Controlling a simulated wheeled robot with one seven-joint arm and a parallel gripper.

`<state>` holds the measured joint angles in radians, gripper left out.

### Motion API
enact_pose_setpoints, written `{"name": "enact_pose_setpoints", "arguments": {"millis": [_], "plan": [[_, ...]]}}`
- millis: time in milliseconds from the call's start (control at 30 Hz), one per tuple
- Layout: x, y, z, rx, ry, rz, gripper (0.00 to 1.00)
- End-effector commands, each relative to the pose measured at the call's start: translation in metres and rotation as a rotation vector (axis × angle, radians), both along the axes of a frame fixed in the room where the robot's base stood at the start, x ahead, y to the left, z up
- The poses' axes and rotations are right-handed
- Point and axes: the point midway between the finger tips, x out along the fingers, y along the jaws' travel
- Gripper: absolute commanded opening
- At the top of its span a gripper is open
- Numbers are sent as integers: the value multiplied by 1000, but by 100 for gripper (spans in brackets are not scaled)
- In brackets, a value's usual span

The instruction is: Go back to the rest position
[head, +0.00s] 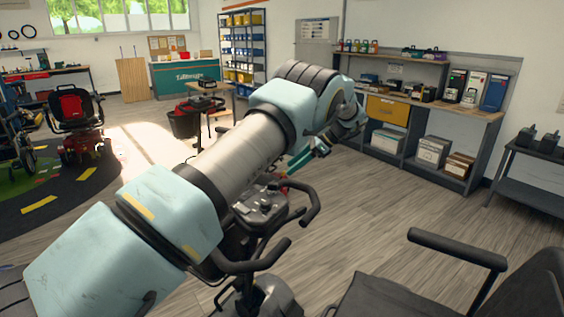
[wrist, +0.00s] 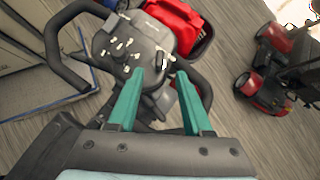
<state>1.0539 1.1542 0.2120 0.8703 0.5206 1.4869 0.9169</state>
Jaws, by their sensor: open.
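My gripper (wrist: 159,105) shows in the wrist view with two teal fingers spread apart and nothing between them that it grips. It is above a scooter's dark control console (wrist: 130,45) with black looped handlebars (wrist: 65,68). In the head view my arm reaches from the lower left toward the middle right, and my gripper (head: 300,160) shows small at its end, partly hidden by the wrist. The scooter console (head: 262,205) stands below and behind my arm, which hides part of it.
A black scooter seat with an armrest (head: 455,248) stands at the lower right. A workbench with shelves (head: 395,140) lines the back right wall. A red scooter (head: 75,125) stands at the left. Wooden floor (head: 370,205) is clear between the scooters and the bench.

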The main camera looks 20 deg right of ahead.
Motion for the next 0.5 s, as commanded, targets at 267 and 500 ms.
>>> {"name": "enact_pose_setpoints", "arguments": {"millis": [267,500], "plan": [[8,16,4,-32,2,42,50],[34,129,22,-266,-4,356,50]]}}
